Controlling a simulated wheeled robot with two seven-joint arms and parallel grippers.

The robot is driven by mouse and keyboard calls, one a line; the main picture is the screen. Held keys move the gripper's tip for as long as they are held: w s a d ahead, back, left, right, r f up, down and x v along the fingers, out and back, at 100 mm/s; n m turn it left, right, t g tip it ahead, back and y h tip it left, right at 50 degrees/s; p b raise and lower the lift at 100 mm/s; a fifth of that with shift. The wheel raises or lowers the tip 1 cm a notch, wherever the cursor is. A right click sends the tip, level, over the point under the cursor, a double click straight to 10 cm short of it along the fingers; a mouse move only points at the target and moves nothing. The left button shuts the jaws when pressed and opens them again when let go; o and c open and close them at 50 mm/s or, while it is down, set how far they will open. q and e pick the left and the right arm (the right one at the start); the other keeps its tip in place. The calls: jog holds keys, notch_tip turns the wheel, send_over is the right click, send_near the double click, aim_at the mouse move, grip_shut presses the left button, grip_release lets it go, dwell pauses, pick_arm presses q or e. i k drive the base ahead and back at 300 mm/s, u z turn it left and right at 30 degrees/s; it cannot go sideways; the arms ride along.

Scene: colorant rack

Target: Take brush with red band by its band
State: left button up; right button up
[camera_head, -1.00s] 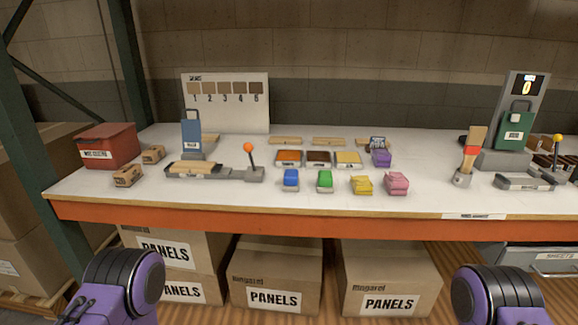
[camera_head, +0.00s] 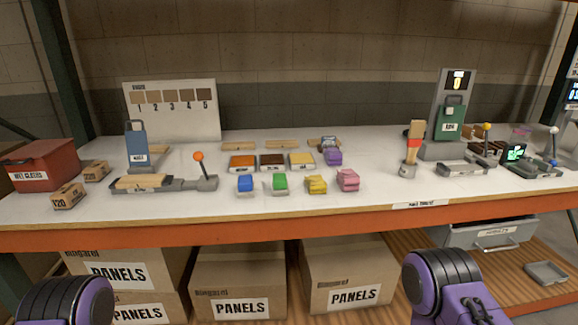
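The brush with the red band (camera_head: 413,144) stands upright in a small grey holder (camera_head: 407,170) on the right half of the white tabletop. Its tan wide part is at the top and the red band is below it, clear of the holder. My two purple and black arms show at the bottom left and bottom right, below the table's front edge. Neither gripper's fingers show in this view. Nothing blocks the brush from the front.
Left of the brush stand pink (camera_head: 348,180), yellow (camera_head: 316,184), green (camera_head: 280,183) and blue (camera_head: 245,183) blocks. Behind it at right is a grey stand with a green container (camera_head: 450,122). The orange table edge (camera_head: 270,232) runs across the front. Cardboard boxes (camera_head: 345,275) sit below.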

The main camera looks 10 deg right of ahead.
aim_at(417, 128)
jog(key=z, duration=2.3)
jog(key=i, duration=1.8)
jog(key=u, duration=2.05)
